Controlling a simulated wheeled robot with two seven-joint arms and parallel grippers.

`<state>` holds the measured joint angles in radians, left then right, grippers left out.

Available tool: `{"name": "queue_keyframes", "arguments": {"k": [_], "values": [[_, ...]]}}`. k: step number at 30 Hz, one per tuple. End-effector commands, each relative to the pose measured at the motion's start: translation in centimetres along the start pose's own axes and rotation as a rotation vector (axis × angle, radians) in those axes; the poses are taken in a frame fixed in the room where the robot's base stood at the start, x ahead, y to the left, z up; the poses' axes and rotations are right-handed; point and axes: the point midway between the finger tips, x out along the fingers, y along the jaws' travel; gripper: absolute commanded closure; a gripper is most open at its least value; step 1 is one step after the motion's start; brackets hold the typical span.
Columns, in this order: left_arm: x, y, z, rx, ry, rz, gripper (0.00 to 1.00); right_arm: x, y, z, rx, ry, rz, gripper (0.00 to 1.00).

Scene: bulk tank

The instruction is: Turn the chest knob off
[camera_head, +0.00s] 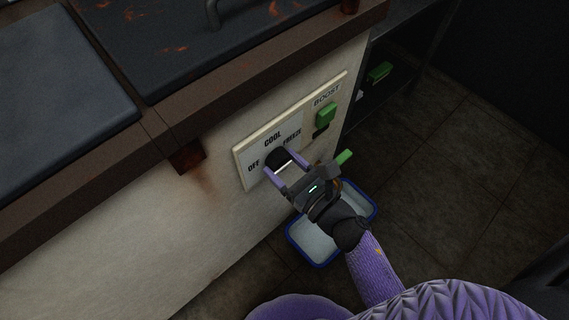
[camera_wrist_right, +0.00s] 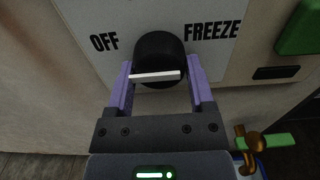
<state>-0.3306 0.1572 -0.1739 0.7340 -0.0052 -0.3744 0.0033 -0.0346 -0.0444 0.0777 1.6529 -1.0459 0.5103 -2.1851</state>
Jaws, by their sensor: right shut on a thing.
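The black knob (camera_head: 277,156) sits on a pale control panel (camera_head: 243,174) on the front of the chest (camera_head: 160,235). The panel reads OFF at left, COOL above and FREEZE at right. My right gripper (camera_head: 284,166) is shut on the knob, with one purple finger on each side. In the right wrist view the knob (camera_wrist_right: 158,48) stands between the fingertips (camera_wrist_right: 160,75). A white bar on it lies nearly level in that view; I cannot tell which label it marks. My left gripper is not in view.
A green BOOST switch (camera_head: 326,115) is right of the labels. A blue-rimmed tray (camera_head: 318,255) lies on the floor below my right gripper. A green-handled brass valve (camera_wrist_right: 258,141) shows low in the wrist view. Dark lids (camera_head: 55,90) cover the chest top. Floor at right is clear.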

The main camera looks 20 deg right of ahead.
Motion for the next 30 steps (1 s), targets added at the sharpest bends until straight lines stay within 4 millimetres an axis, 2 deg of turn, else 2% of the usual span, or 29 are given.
{"name": "queue_keyframes", "arguments": {"k": [10, 11, 15, 23, 26, 30], "values": [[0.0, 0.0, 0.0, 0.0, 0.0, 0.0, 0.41, 0.0, 0.0, 0.0, -0.004, 0.001, 0.0, 0.91], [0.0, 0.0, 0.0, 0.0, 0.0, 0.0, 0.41, 0.0, 0.0, 0.0, -0.004, 0.001, 0.0, 0.28], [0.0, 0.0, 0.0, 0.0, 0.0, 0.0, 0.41, 0.0, 0.0, 0.0, -0.003, 0.0, 0.0, 0.0], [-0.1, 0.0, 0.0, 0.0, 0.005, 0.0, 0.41, -0.5, 0.0, 0.0, -0.002, 0.001, 0.0, 0.0], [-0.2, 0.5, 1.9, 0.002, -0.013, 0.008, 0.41, -2.5, 0.0, 0.2, -0.001, 0.003, -0.002, 0.0], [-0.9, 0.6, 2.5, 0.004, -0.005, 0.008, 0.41, -6.2, 0.0, 0.3, -0.002, 0.003, -0.001, 0.0]]}}
